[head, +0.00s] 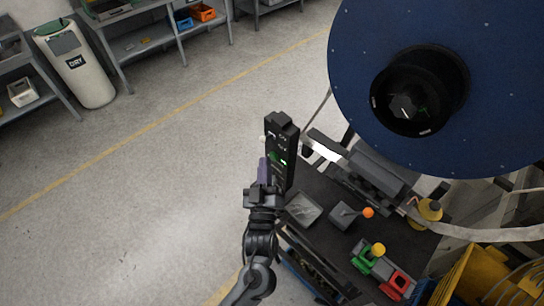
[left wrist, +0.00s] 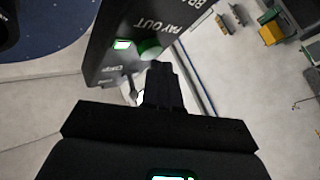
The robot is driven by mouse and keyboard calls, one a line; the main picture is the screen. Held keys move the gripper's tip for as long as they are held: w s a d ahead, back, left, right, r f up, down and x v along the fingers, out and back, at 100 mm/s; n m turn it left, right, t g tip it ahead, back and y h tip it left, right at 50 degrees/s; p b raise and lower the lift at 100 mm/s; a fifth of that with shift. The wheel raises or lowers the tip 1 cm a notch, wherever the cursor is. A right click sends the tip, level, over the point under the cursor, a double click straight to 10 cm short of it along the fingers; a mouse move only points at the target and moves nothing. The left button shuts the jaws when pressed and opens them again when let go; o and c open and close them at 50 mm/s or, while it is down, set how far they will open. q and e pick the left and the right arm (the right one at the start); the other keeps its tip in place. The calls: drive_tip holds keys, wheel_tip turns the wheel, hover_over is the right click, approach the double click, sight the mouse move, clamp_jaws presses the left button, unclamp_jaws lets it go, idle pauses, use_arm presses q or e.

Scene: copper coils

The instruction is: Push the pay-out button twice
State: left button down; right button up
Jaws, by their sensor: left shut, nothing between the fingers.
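My left gripper (head: 263,172) is shut and empty, right at the box's left side. In the left wrist view its closed fingertips (left wrist: 158,68) are just in front of the button and overlap its lower edge. I cannot tell whether they touch it. My right gripper is not in view.
A large blue reel (head: 450,150) fills the upper right. A dark bench beside the box carries a tray (head: 302,209), an orange-knobbed lever (head: 367,212), and red (head: 398,283) and green parts. Open concrete floor lies to the left, with a white DRY bin (head: 80,68) and shelves behind.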

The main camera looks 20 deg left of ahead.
use_arm(q)
drive_tip(key=shift+w, duration=0.15)
drive_tip(key=shift+w+d, duration=0.2)
drive_tip(key=shift+w, duration=0.05)
idle(0.5)
drive_tip(key=shift+s, duration=0.15)
drive_tip(key=shift+s+a+p, duration=0.35)
drive_tip(key=shift+s+a, duration=0.1)
drive_tip(key=shift+s, duration=0.2)
idle(0.4)
drive_tip(key=shift+s+a+p, duration=0.35)
drive_tip(key=shift+s+a, duration=0.05)
drive_tip(key=shift+s, duration=0.3)
drive_tip(key=shift+s+a+p, duration=0.35)
drive_tip(key=shift+s+a, duration=0.1)
drive_tip(key=shift+s, duration=0.3)
drive_tip(key=shift+s+a+p, duration=0.35)
drive_tip(key=shift+s+a, duration=0.05)
drive_tip(key=shift+s, duration=0.3)
idle(0.8)
idle(0.4)
